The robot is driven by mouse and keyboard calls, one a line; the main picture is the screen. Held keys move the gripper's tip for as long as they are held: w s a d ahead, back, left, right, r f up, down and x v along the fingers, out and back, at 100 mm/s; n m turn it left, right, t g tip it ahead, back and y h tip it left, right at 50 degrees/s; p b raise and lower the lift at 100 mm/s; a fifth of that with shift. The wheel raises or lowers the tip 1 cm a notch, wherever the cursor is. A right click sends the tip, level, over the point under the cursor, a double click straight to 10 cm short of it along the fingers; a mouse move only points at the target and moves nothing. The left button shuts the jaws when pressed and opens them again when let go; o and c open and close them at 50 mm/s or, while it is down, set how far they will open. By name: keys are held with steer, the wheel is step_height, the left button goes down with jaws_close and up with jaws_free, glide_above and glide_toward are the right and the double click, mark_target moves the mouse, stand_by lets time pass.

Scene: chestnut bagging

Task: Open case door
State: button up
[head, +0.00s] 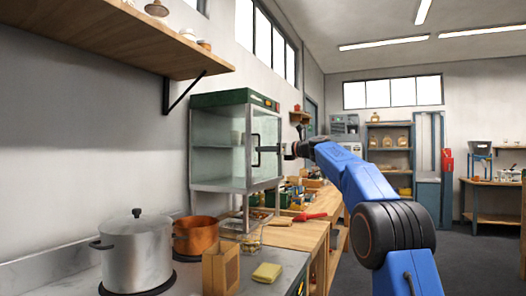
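The case (218,99) is a metal-framed glass display case with a green top, standing on the left against the wall. Its glass door (266,131) faces right and looks closed. A dark handle (256,150) shows on the door side. My blue arm reaches in from the lower right. My gripper (283,150) is at the height of the handle, close to the door's right side. Its fingers are small and dark and merge with the handle, so I cannot tell whether they touch or grip it. A pale item stands inside the case.
A steel pot (137,254), a copper pan (199,236), a paper bag (221,270) and a yellow sponge (267,272) sit on the near counter. A wooden bench (296,236) with tools runs below the case. A shelf (110,38) hangs upper left. Floor is open at right.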

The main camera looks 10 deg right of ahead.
steer(key=shift+w+a, duration=0.5)
jaws_close()
steer(key=shift+s+d, duration=0.1)
steer(key=shift+d, duration=0.05)
